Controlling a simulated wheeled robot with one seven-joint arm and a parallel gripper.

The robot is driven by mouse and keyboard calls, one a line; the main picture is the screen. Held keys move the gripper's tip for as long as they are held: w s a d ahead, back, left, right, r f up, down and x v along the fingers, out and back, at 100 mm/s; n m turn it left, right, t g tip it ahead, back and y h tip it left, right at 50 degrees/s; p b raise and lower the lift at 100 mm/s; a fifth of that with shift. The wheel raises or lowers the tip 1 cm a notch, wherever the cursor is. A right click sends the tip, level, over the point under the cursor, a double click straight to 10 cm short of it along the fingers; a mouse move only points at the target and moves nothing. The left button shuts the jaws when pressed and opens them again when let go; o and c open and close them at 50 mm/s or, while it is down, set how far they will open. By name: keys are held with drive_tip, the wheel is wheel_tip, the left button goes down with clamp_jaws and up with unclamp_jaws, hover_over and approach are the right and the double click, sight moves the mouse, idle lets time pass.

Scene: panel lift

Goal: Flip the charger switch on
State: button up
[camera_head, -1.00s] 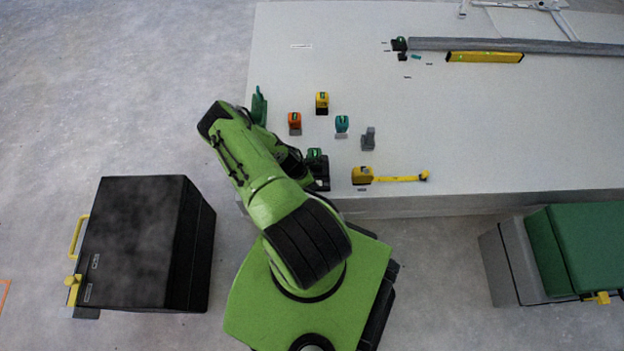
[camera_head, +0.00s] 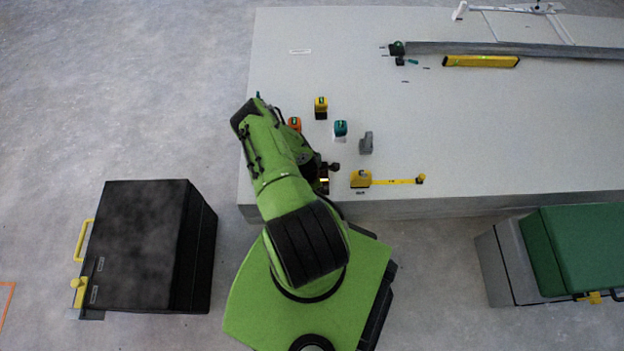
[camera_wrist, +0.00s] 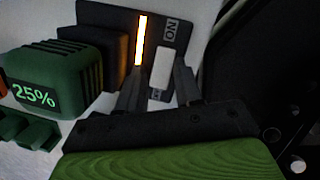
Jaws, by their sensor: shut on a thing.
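The charger (camera_wrist: 112,18) is black and fills the top middle of the wrist view. A strip on it (camera_wrist: 141,40) glows yellow-white, and an "ON" label (camera_wrist: 172,29) is beside the switch. The switch (camera_wrist: 161,69) is a pale rocker. My gripper (camera_wrist: 158,80) has one finger on each side of the switch and is shut on it. A green battery (camera_wrist: 55,75) reading 25% is at the charger's left; I cannot tell how it is seated. In the head view the charger (camera_head: 323,181) shows a yellow glow at the table's front edge, partly hidden by my arm.
On the table (camera_head: 480,145) are an orange battery (camera_head: 295,124), a yellow one (camera_head: 321,107), a teal one (camera_head: 340,129), a grey piece (camera_head: 366,143) and a tape measure (camera_head: 361,179). A yellow level (camera_head: 481,61) lies farther back. A black case (camera_head: 140,245) stands left.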

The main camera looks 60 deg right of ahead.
drive_tip(key=shift+d+t, duration=0.1)
drive_tip(key=shift+t, duration=0.4)
drive_tip(key=o, duration=0.7)
drive_tip(key=shift+s, duration=0.1)
drive_tip(key=r+p, duration=0.2)
drive_tip(key=r, duration=0.3)
drive_tip(key=a+r+p, duration=0.1)
drive_tip(key=r+p, duration=0.2)
drive_tip(key=r, duration=0.2)
drive_tip(key=a+r+p, duration=0.1)
drive_tip(key=r+p, duration=0.1)
drive_tip(key=r, duration=0.3)
drive_tip(key=shift+s+a+r, duration=0.15)
drive_tip(key=shift+s+r, duration=0.1)
drive_tip(key=shift+r, duration=0.05)
